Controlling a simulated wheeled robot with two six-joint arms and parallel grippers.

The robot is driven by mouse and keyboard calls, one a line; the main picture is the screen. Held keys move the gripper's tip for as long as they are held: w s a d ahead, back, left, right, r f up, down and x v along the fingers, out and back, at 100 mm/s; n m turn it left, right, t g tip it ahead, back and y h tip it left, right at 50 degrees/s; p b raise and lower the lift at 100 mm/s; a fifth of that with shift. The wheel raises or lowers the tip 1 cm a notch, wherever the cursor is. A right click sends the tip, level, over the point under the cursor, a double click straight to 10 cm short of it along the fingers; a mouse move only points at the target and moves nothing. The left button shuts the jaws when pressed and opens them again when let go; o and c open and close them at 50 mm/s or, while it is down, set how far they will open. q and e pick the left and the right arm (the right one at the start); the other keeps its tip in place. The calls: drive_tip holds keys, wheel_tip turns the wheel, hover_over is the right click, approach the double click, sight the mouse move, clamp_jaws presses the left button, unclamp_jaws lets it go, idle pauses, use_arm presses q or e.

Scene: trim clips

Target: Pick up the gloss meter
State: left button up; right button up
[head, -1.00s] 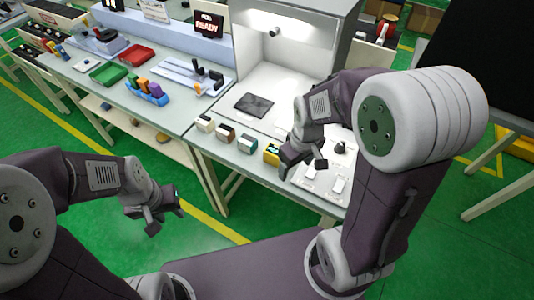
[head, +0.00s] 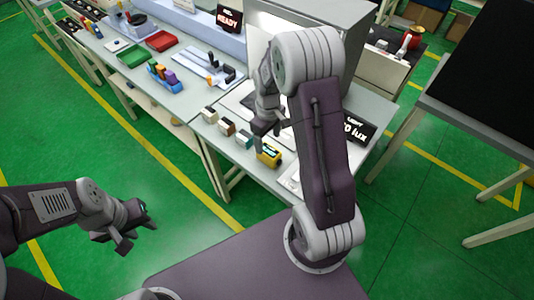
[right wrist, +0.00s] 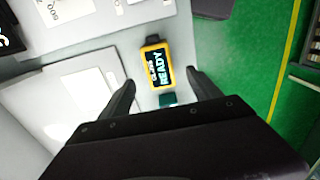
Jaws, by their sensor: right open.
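The gloss meter (head: 269,155) is a yellow block with a dark screen, lying near the front edge of the table. My right gripper (head: 264,130) is open and empty, just above and behind the gloss meter in the head view. In the right wrist view my right gripper (right wrist: 161,80) has its fingers spread either side, with no visible contact. My left gripper (head: 113,243) appears open and empty over the green floor, away from the table.
A teal-and-white block (head: 244,140) stands next to the gloss meter, with a brown-and-white block (head: 227,127) and a cream block (head: 210,115) further left. A lux display (head: 358,129) stands behind my right arm. Red (head: 161,41) and green (head: 133,54) trays lie further left.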

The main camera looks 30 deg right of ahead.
sight(269, 150)
drive_tip(key=shift+s+d+f, duration=0.15)
drive_tip(key=shift+f, duration=0.8)
wheel_tip(269, 150, down, 4)
drive_tip(key=shift+f+p, duration=0.1)
drive_tip(key=shift+p, duration=0.5)
drive_tip(key=shift+f, duration=0.4)
clamp_jaws()
drive_tip(key=shift+r, duration=0.1)
drive_tip(key=shift+r, duration=0.3)
drive_tip(key=r, duration=0.2)
drive_tip(key=r+b, duration=0.1)
drive_tip(key=shift+s+r, duration=0.25)
drive_tip(key=shift+r, duration=0.15)
drive_tip(key=s+d+r, duration=0.1)
drive_tip(key=s+r, duration=0.2)
drive_tip(key=s, duration=0.2)
drive_tip(key=s+r+b, duration=0.1)
drive_tip(key=s+r, duration=0.2)
drive_tip(key=s, duration=0.3)
drive_tip(key=shift+d+r, duration=0.25)
drive_tip(key=shift+d, duration=0.15)
